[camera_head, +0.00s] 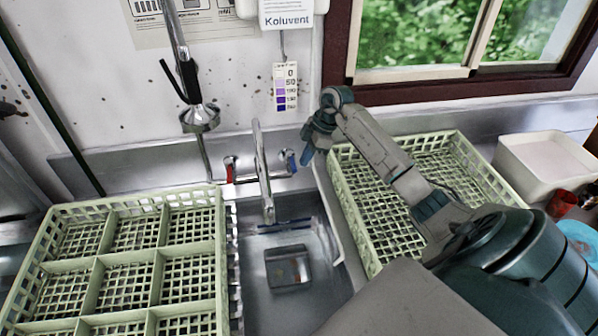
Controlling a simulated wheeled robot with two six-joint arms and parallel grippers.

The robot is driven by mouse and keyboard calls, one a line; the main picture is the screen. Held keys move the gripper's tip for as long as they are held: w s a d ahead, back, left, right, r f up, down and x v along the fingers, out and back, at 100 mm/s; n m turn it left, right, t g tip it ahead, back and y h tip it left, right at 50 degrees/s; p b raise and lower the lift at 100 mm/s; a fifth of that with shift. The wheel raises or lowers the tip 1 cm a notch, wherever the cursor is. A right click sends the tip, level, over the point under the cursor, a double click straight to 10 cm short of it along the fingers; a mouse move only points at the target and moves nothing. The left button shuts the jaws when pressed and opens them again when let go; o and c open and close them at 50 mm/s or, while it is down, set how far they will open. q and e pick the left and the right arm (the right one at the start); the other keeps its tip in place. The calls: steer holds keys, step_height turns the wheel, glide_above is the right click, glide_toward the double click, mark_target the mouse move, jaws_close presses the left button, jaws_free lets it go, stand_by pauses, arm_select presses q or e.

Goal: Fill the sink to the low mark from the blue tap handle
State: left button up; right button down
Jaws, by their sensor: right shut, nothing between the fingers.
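The blue tap handle (291,161) is on the right of the tap (262,175), behind the sink. A red handle (230,170) is on its left. My right gripper (306,156) is shut and empty, pointing down just right of the blue handle; I cannot tell if they touch. The sink (322,285) is a steel basin below the spout, with a square dark shape (287,267) on its floor. No water stream is clear under the spout. I cannot make out the low mark. My left gripper is not in view.
A green compartment rack (218,255) stands left of the sink; another green rack (350,205) stands right of it, under my right arm. A hanging spray head (200,118) is at the back left. A white tub (515,160) and red cup (562,204) are far right.

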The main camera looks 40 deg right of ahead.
step_height(320, 180, up, 7)
steer(key=p, duration=0.5)
steer(key=shift+f, duration=0.1)
stand_by(0.4)
